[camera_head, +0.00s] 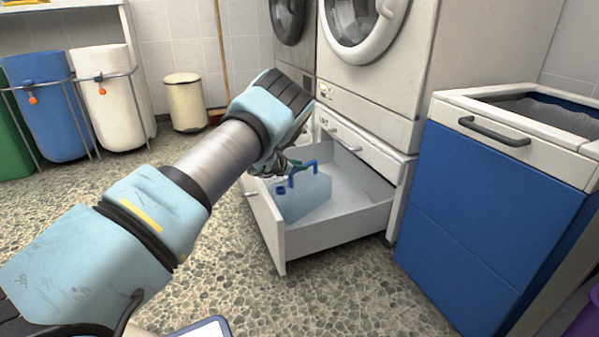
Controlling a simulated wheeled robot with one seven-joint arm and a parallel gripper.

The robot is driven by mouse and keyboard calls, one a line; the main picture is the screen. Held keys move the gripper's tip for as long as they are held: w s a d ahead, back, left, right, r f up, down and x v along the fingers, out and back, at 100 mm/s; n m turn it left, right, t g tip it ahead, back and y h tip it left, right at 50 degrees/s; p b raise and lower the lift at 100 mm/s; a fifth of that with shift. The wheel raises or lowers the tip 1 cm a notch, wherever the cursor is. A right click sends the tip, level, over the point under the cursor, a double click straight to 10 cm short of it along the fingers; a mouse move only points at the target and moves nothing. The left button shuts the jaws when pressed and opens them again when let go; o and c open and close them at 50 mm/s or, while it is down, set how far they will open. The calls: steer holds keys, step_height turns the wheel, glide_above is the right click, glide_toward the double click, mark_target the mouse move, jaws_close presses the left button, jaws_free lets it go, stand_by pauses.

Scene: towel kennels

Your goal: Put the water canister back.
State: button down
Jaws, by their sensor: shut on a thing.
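The water canister (305,196) is a translucent light-blue box with a darker blue handle and a blue cap. It shows inside the open white drawer (340,236) under the washing machine, towards the drawer's left side. My gripper (287,168) is at the canister's blue handle and shut on it. The arm comes in from the lower left and hides part of the drawer's far left side. I cannot tell whether the canister's base touches the drawer floor.
A white front-loading machine (400,75) stands above the drawer. A blue-fronted bin (480,200) stands close on the right. Blue (45,105) and white (105,100) hampers and a cream pedal bin (186,102) stand at the back left.

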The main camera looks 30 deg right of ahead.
steer(key=shift+f, duration=0.15)
steer(key=c, duration=0.8)
jaws_free()
steer(key=shift+o, duration=0.2)
